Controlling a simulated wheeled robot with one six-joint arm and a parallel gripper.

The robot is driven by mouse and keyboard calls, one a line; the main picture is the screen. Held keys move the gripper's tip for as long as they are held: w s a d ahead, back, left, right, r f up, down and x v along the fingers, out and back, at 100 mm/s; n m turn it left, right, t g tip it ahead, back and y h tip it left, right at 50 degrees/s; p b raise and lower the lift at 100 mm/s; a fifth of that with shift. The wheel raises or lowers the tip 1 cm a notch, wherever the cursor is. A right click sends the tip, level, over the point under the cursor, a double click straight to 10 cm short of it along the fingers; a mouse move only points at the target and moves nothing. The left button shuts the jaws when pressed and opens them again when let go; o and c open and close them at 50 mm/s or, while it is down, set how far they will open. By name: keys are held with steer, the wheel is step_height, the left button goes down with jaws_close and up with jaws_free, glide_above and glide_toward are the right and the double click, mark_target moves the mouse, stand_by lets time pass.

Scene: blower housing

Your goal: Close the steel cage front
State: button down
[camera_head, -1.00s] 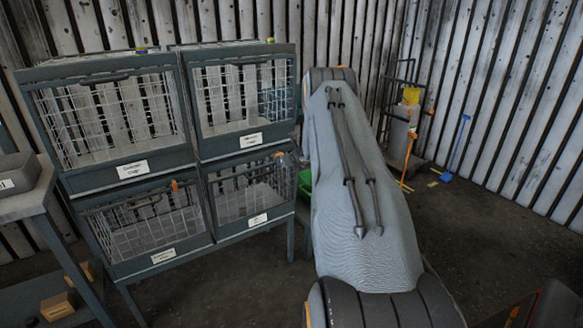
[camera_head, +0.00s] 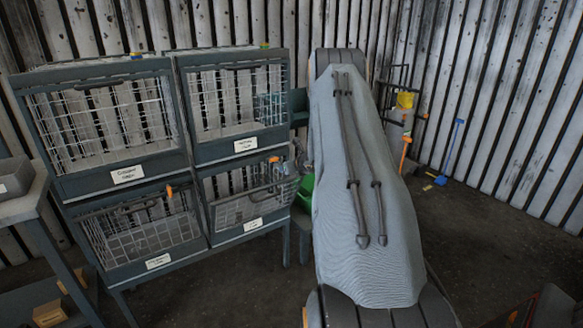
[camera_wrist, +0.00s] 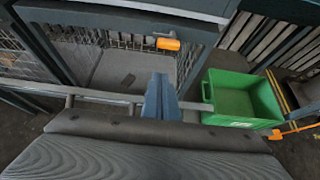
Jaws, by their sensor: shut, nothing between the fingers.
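The dark steel cage rack stands at the left in the head view, with two upper cages and two lower cages. The lower right cage front (camera_head: 248,203) is wire mesh and looks tipped outward, its right end reaching past the frame. An orange latch (camera_head: 273,160) sits above it; an orange latch also shows in the wrist view (camera_wrist: 168,44). The lower left cage front (camera_head: 150,238) is also mesh; its exact angle is unclear. My gripper (camera_wrist: 160,90) is shut and empty, pointing toward a cage opening in the wrist view. My arm hides it in the head view.
A green bin (camera_wrist: 240,100) stands right of the cage, partly hidden by my arm in the head view. A bench (camera_head: 20,205) is at far left. A blue-handled tool (camera_head: 448,155) leans at the back right. Floor is clear before the rack.

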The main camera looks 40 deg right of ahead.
steer(key=b+v, duration=0.1)
steer(key=v, duration=0.5)
steer(key=shift+r, duration=0.5)
steer(key=shift+s, duration=0.1)
